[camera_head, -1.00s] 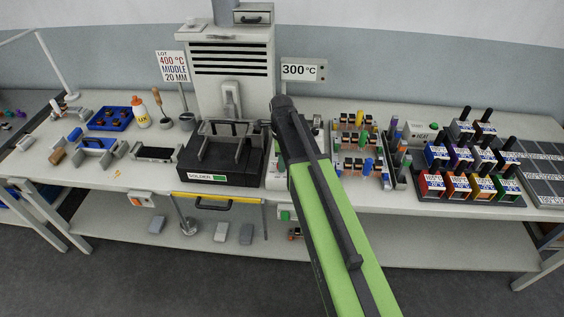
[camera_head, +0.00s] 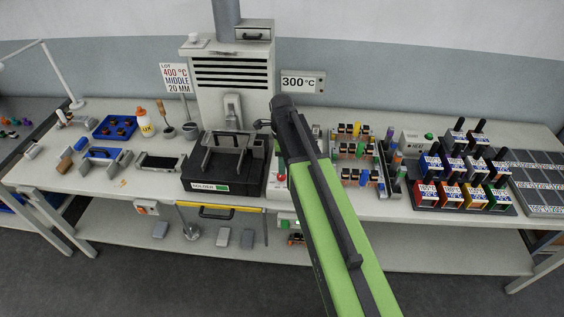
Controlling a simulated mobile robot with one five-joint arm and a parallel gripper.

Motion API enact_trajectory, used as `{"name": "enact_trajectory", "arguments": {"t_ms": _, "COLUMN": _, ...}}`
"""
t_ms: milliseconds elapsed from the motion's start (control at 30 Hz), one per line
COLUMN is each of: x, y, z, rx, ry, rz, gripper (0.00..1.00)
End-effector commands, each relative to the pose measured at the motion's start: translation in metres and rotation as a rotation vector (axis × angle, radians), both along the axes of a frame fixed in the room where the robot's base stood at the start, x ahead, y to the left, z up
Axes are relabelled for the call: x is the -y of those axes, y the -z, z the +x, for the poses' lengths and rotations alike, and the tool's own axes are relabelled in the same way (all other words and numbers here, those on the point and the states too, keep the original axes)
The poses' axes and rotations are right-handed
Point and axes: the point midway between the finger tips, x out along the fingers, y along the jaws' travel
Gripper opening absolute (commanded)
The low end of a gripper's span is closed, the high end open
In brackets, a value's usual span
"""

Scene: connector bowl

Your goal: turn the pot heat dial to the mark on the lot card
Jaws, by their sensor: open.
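The lot card (camera_head: 175,77) stands at the back left and reads LOT 400 °C, MIDDLE, 20 MM. The temperature display (camera_head: 301,82) at the back reads 300 °C. The black solder pot (camera_head: 222,176), labelled SOLDER, stands on the bench just left of my arm. A pale box (camera_head: 277,187) with a red part sits right of the pot, mostly behind my green arm. I cannot make out the heat dial; my arm may hide it.
A grey vented unit (camera_head: 232,85) rises behind the pot. Racks of small parts (camera_head: 356,155) and a box marked HEAT (camera_head: 417,142) stand right of my arm, with coloured bins (camera_head: 451,193) farther right. A blue tray (camera_head: 114,127) and a bottle (camera_head: 145,124) are at left.

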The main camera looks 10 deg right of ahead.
Motion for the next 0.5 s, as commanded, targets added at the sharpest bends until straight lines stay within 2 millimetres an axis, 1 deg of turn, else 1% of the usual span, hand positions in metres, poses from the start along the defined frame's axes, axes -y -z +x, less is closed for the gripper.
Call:
{"name": "enact_trajectory", "arguments": {"t_ms": 33, "x": 0.000, "y": -0.025, "z": 0.000, "rx": 0.000, "ry": 0.000, "rz": 0.000, "gripper": 0.52}}
{"name": "enact_trajectory", "arguments": {"t_ms": 100, "x": 0.000, "y": -0.040, "z": 0.000, "rx": 0.000, "ry": 0.000, "rz": 0.000, "gripper": 0.52}}
{"name": "enact_trajectory", "arguments": {"t_ms": 333, "x": 0.000, "y": -0.091, "z": 0.000, "rx": -0.001, "ry": 0.000, "rz": 0.000, "gripper": 0.52}}
{"name": "enact_trajectory", "arguments": {"t_ms": 400, "x": 0.000, "y": -0.103, "z": -0.001, "rx": -0.001, "ry": 0.000, "rz": 0.000, "gripper": 0.52}}
{"name": "enact_trajectory", "arguments": {"t_ms": 500, "x": 0.000, "y": -0.113, "z": -0.001, "rx": -0.001, "ry": 0.000, "rz": 0.000, "gripper": 0.52}}
